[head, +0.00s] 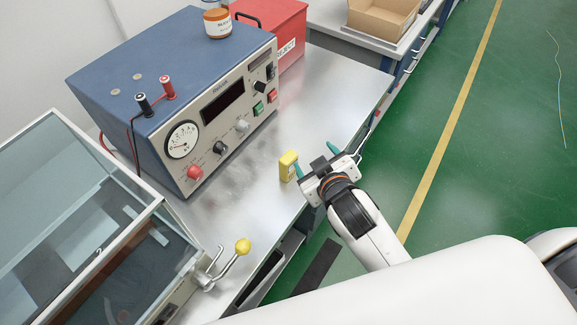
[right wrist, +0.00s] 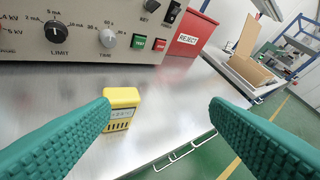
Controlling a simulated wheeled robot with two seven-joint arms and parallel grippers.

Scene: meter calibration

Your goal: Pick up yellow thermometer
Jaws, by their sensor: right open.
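The yellow thermometer (head: 288,165) is a small yellow block standing on the metal bench near its front edge, in front of the blue instrument. My right gripper (head: 314,160) is just right of the thermometer in the head view. My left gripper is not in view.
The blue instrument (head: 145,75) with dials and probes stands behind on the metal bench (head: 335,105). A brown-labelled jar (head: 217,22) sits on it. A red REJECT box (head: 282,45) is beside it. A glass-lidded case (head: 60,220) and yellow-knobbed lever (head: 242,246) are at left.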

